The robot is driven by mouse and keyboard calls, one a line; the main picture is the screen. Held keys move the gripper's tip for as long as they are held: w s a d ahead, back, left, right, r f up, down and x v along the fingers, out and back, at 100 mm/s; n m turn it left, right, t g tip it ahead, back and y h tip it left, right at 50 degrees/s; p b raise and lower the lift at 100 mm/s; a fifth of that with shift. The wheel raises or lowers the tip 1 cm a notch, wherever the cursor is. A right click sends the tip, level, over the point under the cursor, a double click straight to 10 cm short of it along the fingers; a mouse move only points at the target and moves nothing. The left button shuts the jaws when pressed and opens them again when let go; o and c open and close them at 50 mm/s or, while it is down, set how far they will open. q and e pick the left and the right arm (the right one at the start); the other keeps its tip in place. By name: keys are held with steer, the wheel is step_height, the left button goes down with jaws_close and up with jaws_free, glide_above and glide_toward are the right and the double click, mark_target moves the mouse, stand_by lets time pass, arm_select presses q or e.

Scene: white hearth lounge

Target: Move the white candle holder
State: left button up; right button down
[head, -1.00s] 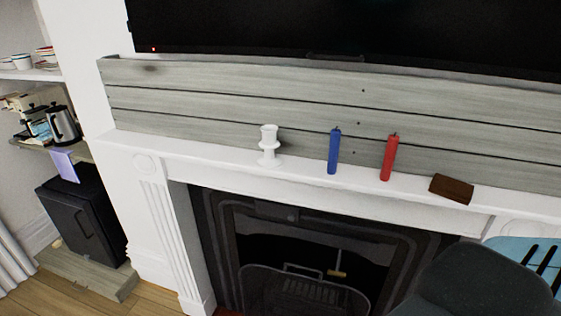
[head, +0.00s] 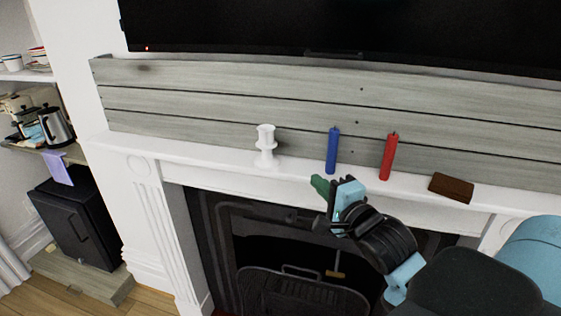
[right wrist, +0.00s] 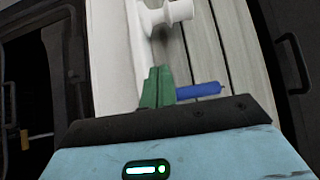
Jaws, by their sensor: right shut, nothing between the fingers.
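The white candle holder (head: 266,146) stands upright on the white mantel shelf, left of the blue candle. It also shows at the top of the right wrist view (right wrist: 168,14), tipped sideways by the camera's angle. My right gripper (head: 318,184) is in front of the mantel, below the blue candle and to the right of the holder, apart from it. Its green fingers (right wrist: 157,86) are together and empty, pointing toward the holder's side. My left gripper is not in view.
A blue candle (head: 332,150), a red candle (head: 388,157) and a brown block (head: 451,187) stand or lie right of the holder on the mantel (head: 200,153). Grey planks rise behind. The dark fireplace (head: 225,225) is below. The mantel left of the holder is clear.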

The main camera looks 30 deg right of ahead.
mark_target(280, 169)
steer(key=w, duration=0.6)
steer(key=w+d, duration=0.1)
steer(key=w, duration=0.2)
steer(key=shift+w+p, duration=0.35)
steer(key=shift+w, duration=0.05)
steer(key=w+a, duration=0.1)
steer(key=w, duration=0.1)
steer(key=shift+w+a+r, duration=0.1)
steer(key=shift+w+a, duration=0.2)
steer(key=shift+a, duration=0.1)
steer(key=shift+w+a, duration=0.35)
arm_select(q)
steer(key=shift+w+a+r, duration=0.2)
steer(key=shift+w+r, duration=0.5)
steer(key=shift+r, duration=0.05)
arm_select(e)
steer(key=shift+w+f, duration=0.1)
steer(key=shift+f, duration=0.1)
